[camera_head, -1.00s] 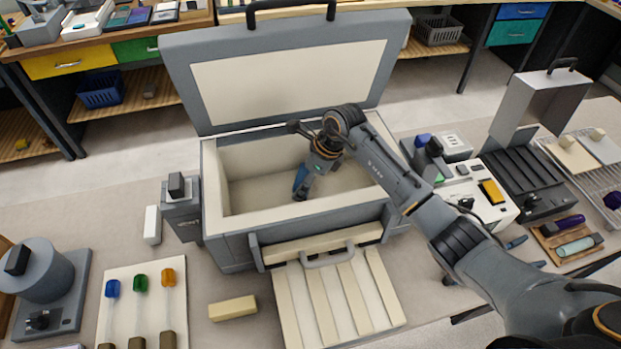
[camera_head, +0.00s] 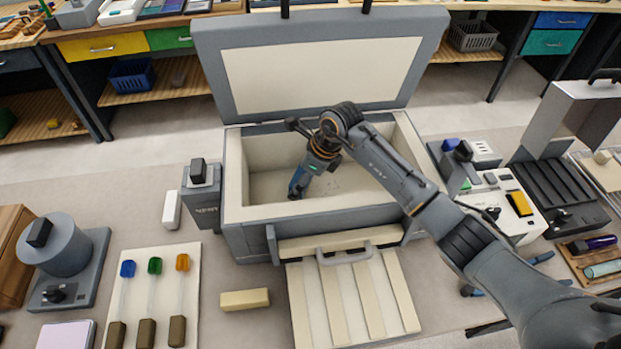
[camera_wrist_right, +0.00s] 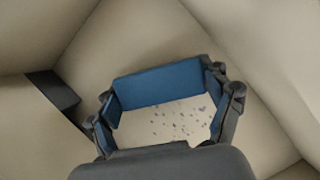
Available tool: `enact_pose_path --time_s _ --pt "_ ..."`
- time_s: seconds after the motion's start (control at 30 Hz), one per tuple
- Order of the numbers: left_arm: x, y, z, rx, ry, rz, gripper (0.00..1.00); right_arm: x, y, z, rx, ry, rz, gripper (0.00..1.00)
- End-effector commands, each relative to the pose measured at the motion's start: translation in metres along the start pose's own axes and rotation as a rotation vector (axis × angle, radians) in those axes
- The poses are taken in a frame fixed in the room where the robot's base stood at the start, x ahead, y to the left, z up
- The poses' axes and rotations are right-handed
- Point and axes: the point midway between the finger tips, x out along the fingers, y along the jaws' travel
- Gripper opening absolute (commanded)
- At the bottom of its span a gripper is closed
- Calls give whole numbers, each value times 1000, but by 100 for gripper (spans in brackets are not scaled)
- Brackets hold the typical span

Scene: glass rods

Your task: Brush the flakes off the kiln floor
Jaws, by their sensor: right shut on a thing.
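The open kiln (camera_head: 305,218) stands mid-view, pale inside, its lid (camera_head: 325,75) raised behind. Small dark flakes (camera_head: 335,185) lie on its floor, faint in the head view. The right wrist view shows them as bluish specks (camera_wrist_right: 180,120) on the pale floor. My right gripper (camera_head: 296,187) points down inside the kiln, near its left wall. In the wrist view its dark fingers (camera_wrist_right: 165,112) frame the flakes, with a wide blue piece across. No separate brush shows. My left gripper is out of view.
A pale slatted panel (camera_head: 352,300) with a handle lies before the kiln. A cream block (camera_head: 245,299) and a board (camera_head: 186,255) with coloured rods lie left of it. A grey box (camera_head: 201,200) stands at the kiln's left side. Devices (camera_head: 500,205) crowd the right.

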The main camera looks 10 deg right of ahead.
Motion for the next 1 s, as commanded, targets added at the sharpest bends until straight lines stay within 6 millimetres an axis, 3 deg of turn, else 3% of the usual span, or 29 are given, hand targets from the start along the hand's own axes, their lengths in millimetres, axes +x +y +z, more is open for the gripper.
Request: enact_pose_path --time_s 0.17,0.5,1.0 --pt "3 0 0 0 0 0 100 3 5 8 0 0 0 42" --pt "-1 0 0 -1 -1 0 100 3 16 0 1 2 1 42" --pt "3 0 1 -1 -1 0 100 -10 -1 -28 2 4 -2 42"
